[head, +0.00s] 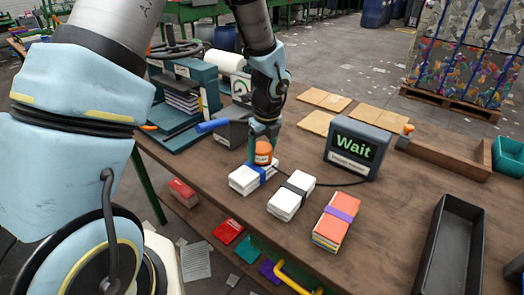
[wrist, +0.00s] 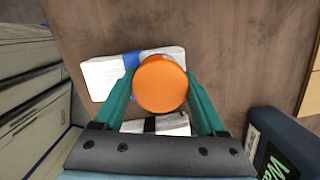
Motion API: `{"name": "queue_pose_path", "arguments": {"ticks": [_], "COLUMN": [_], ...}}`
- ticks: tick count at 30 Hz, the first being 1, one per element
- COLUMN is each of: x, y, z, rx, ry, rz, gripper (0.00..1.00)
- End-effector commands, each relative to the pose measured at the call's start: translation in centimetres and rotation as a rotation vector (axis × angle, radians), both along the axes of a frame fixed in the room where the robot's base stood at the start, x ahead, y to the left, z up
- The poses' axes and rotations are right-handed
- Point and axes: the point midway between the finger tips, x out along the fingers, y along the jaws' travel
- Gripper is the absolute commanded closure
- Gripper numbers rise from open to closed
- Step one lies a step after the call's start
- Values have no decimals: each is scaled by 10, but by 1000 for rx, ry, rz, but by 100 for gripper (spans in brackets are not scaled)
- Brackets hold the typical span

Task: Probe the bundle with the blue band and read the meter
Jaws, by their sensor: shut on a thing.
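My gripper (head: 265,133) is shut on an orange probe (head: 263,152), whose round orange top fills the space between the fingers in the wrist view (wrist: 162,84). The probe is over the white bundle with the blue band (head: 246,184), which also shows in the wrist view (wrist: 105,78). The probe's lower end appears at the bundle, but I cannot tell whether it touches. The meter (head: 357,149) stands on the table to the right and its screen reads "Wait". A dark cable runs from the probe side toward the meter.
A white bundle with a black band (head: 283,205) and an orange-red bundle with a purple band (head: 330,232) lie to the right of the probed one. A black tray (head: 438,262) is at the right. Cardboard pieces (head: 380,117) lie behind the meter. A teal press (head: 200,75) stands at back left.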

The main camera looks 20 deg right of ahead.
Motion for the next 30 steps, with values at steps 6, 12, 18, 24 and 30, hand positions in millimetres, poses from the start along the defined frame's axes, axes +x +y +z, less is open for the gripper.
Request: {"name": "queue_pose_path", "arguments": {"ticks": [6,12,18,24,30], "x": [0,0,0,0,0], "y": [0,0,0,0,0], "z": [4,20,35,51,66], "rx": [0,0,0,0,0], "ry": [0,0,0,0,0], "rz": [0,1,0,0,0], "gripper": [92,92,92,92,92]}}
